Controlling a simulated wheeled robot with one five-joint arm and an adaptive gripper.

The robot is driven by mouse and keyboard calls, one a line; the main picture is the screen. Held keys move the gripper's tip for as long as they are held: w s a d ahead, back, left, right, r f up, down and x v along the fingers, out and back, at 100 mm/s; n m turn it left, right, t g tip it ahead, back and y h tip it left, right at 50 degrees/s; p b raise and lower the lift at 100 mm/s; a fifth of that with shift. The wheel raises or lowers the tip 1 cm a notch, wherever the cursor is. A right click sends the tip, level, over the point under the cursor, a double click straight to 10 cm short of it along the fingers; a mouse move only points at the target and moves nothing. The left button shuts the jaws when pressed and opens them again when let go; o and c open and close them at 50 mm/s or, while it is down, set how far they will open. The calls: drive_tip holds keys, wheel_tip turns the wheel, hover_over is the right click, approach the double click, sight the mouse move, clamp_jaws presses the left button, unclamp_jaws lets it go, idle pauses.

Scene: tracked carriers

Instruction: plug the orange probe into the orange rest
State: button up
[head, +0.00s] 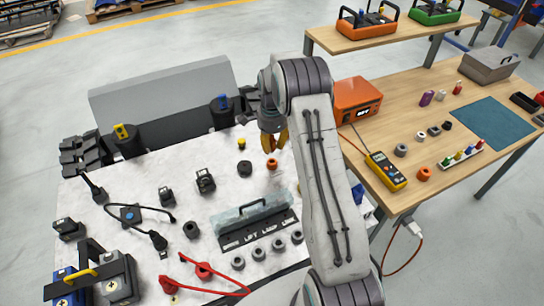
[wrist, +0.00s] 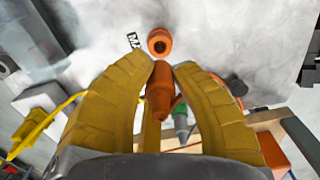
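The orange probe (wrist: 160,92) stands between the yellow fingers of my gripper (wrist: 164,66) in the wrist view, with the fingertips close against its two sides. My gripper appears shut on it. The orange rest (wrist: 159,42) is a round orange socket with a dark hole, on the pale table just past the probe's far end. A small gap shows between them in the wrist view. In the head view my gripper (head: 273,142) is just above the rest (head: 272,163), and the fingers mostly hide the probe.
A yellow peg (head: 241,142) and a dark ring (head: 245,168) are left of the rest. A clear-covered block (head: 255,222) and several grey rings lie in front. A green-banded probe (wrist: 181,120) shows behind the fingers. A wooden bench (head: 440,150) stands at right.

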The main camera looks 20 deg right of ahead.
clamp_jaws()
drive_tip(key=shift+d, duration=0.15)
